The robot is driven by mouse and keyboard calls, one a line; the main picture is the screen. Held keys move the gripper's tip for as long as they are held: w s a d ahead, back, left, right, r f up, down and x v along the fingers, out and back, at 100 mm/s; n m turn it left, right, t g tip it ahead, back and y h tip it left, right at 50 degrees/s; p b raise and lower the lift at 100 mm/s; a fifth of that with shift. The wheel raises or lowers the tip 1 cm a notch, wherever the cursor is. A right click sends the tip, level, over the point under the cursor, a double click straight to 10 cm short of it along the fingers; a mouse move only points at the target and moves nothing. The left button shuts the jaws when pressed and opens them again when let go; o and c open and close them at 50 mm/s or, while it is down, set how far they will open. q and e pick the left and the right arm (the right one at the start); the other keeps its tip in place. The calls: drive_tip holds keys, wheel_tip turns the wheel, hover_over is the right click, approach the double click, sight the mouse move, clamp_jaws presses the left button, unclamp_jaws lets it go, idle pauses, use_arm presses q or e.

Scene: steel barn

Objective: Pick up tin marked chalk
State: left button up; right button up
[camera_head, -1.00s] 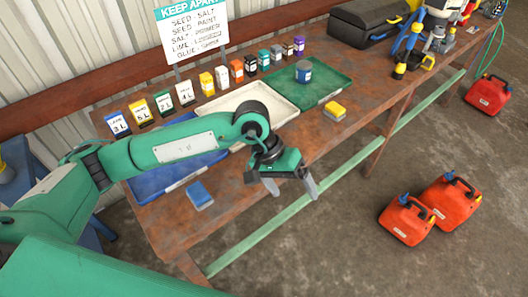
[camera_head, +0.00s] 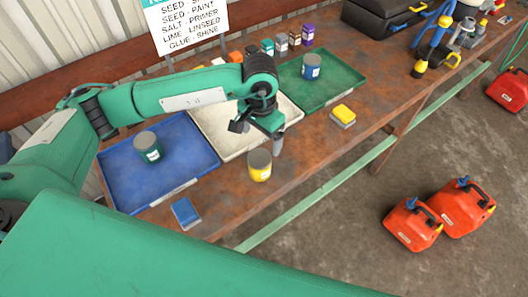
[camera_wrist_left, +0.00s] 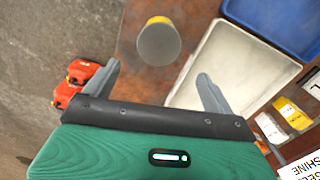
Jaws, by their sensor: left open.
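A yellow tin (camera_head: 259,172) with a grey lid and a pale label stands on bare bench near the front edge. A green tin (camera_head: 148,152) stands in the blue tray, and a blue tin (camera_head: 311,70) stands in the green tray. The tin labels are too small to read, so I cannot tell which says chalk. My left gripper (camera_head: 258,134) is open and empty, just behind and above the yellow tin. In the left wrist view, the grey-lidded yellow tin (camera_wrist_left: 158,44) shows beyond the open left gripper (camera_wrist_left: 158,72), roughly centred between its fingers. My right gripper is out of view.
The blue tray (camera_head: 193,180), white tray (camera_head: 293,113) and green tray (camera_head: 349,83) line the bench. A blue block (camera_head: 186,213) and a yellow block (camera_head: 343,114) lie along the front. Small packages and a sign (camera_head: 187,25) stand behind. Red cans (camera_head: 411,225) are on the floor.

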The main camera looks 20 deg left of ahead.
sight(260, 157)
use_arm(q)
drive_tip(key=f, duration=0.2)
drive_tip(key=f+p, duration=0.1)
drive_tip(key=f, duration=0.1)
drive_tip(key=f+p, duration=0.1)
drive_tip(key=f, duration=0.1)
drive_tip(key=shift+s+f, duration=0.4)
wheel_tip(260, 157, down, 2)
drive_tip(key=shift+s+f+p, duration=0.15)
drive_tip(key=shift+p, duration=0.9)
wheel_tip(260, 157, down, 3)
drive_tip(key=shift+s+a+f+p, duration=0.1)
drive_tip(key=shift+p, duration=0.7)
drive_tip(key=shift+f, duration=0.35)
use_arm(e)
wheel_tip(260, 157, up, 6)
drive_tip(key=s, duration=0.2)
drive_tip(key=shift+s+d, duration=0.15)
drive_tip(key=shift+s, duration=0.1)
use_arm(q)
drive_tip(key=shift+c, duration=0.2)
drive_tip(key=c, duration=1.3)
drive_tip(key=shift+o, duration=0.2)
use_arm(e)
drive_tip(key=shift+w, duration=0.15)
use_arm(q)
drive_tip(key=shift+r, duration=0.15)
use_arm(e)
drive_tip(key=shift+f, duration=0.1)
